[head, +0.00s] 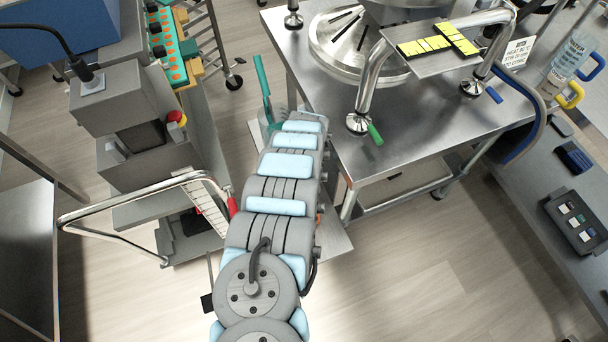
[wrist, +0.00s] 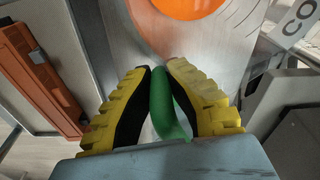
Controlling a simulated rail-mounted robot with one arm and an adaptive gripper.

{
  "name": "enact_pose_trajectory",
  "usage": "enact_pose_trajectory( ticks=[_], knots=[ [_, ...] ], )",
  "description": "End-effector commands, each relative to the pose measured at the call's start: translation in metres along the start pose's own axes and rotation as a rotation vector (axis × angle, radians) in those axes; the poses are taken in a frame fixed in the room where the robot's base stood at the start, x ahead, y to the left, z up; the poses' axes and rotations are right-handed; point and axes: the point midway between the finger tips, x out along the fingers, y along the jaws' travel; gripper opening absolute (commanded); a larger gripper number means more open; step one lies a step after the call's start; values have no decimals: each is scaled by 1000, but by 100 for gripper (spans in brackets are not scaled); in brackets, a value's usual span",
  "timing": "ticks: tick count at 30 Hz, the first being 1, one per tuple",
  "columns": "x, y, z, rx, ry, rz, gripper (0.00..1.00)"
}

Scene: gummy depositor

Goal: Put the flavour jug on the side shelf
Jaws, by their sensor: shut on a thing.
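My gripper (wrist: 160,75) is shut on the green handle (wrist: 165,105) of the flavour jug in the wrist view, one yellow ribbed finger on each side. Past the fingertips is a round patch of orange (wrist: 188,3), apparently the jug's contents, cut off by the top edge. A flat grey plate (head: 333,241), possibly the side shelf, shows beside the steel table, partly covered by my arm. I cannot tell whether the jug touches anything below.
The steel table (head: 430,135) with a kettle base (head: 340,50) stands right of my arm. A grey machine (head: 125,95) and a rail-handled cart (head: 130,200) stand left. Jugs with blue and yellow handles (head: 570,95) stand on the right bench. Floor (head: 420,270) is clear at lower right.

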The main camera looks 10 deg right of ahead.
Motion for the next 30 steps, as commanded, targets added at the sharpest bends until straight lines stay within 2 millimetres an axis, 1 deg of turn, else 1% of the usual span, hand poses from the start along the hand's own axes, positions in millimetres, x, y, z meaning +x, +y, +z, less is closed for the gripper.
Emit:
enact_pose_trajectory(
  ticks=[10, 11, 12, 22, 26, 30],
  knots=[
    [2, 0, 0, -1, 0, 0, 0],
    [1, 0, 0, -1, 0, 0, 20],
    [1, 0, 0, -1, 0, 0, 32],
    [0, 0, 0, -1, 0, 0, 33],
    [-6, 0, -1, 0, 0, 1, 33],
    [-19, 1, -2, 1, 2, 1, 33]
  ],
)
